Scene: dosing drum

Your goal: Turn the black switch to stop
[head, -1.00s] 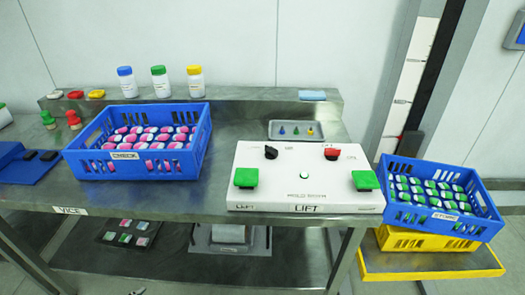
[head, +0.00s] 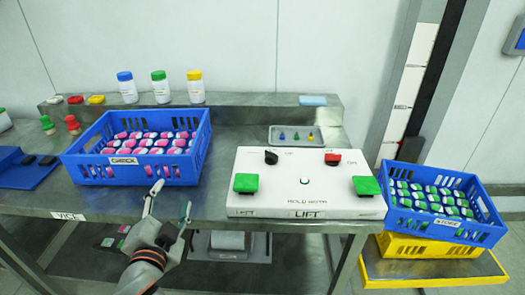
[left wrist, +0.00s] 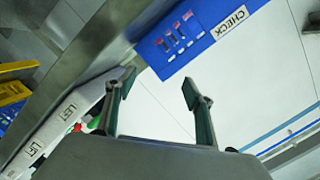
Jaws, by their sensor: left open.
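The black switch (head: 271,157) is a small knob on the back left of the top of the white LIFT control box (head: 303,213). A red switch (head: 333,159) sits to its right. A green button (head: 246,183) is at the box's left and another green button (head: 366,185) at its right. My left gripper (head: 171,198) is open and empty at the table's front edge, left of the box and well apart from the switch. In the left wrist view my open fingers (left wrist: 155,90) show, with the box (left wrist: 65,125) at the left. My right gripper is not in view.
A blue CHECK crate (head: 126,170) of pink-and-white items stands just behind my left gripper. A blue crate (head: 462,229) on a yellow one (head: 420,246) stands right of the table. A grey tray (head: 290,144) lies behind the box. The tabletop between CHECK crate and box is clear.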

